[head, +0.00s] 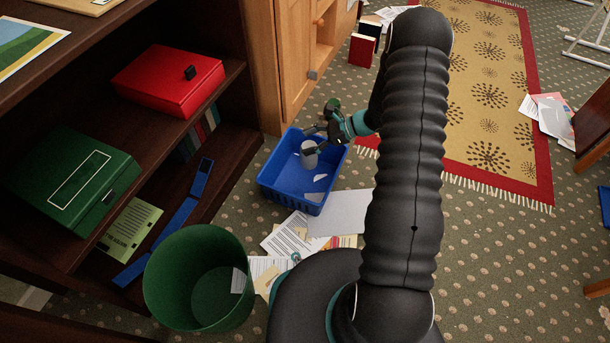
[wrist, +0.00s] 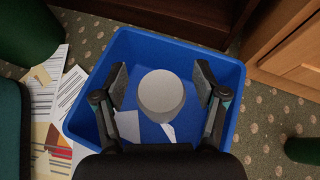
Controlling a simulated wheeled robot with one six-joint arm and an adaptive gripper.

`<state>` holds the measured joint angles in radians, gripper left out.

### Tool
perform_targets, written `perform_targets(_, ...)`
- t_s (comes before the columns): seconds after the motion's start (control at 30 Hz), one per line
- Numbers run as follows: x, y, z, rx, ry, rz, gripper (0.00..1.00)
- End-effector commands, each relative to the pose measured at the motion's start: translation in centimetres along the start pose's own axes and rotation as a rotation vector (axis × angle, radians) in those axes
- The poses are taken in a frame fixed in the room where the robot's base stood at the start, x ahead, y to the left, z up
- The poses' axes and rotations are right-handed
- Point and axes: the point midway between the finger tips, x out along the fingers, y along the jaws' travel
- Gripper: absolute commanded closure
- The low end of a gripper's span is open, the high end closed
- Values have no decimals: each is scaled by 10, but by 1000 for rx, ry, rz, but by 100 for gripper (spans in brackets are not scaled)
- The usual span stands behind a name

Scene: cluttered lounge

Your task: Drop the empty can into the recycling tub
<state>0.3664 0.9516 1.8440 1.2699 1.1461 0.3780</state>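The pale grey can (head: 309,159) shows within the opening of the blue recycling tub (head: 282,186) in the head view. In the wrist view the can (wrist: 162,94) appears end-on between the two fingers of my gripper (wrist: 161,80), with a gap on each side. My gripper (head: 312,139) is over the tub, its fingers spread and not touching the can. The tub's blue rim (wrist: 236,100) surrounds the can and fingers. I cannot tell whether the can rests on the tub floor.
White paper scraps lie in the tub. A green bin (head: 164,296) stands nearer, with loose papers (head: 292,236) on the carpet between. A dark shelf (head: 225,95) is at left and a wooden cabinet (head: 291,62) behind.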

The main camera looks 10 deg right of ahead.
Motion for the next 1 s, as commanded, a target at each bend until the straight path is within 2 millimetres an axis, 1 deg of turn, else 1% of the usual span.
perform_targets(0.33,0,0,0,0,0,0,12)
perform_targets(0.47,-7,0,0,0,1,-1,12)
perform_targets(0.57,-20,-1,0,0,1,-4,12)
perform_targets(0.8,-67,-1,0,-2,1,-4,12)
perform_targets(1.0,-100,0,0,-1,0,-2,12)
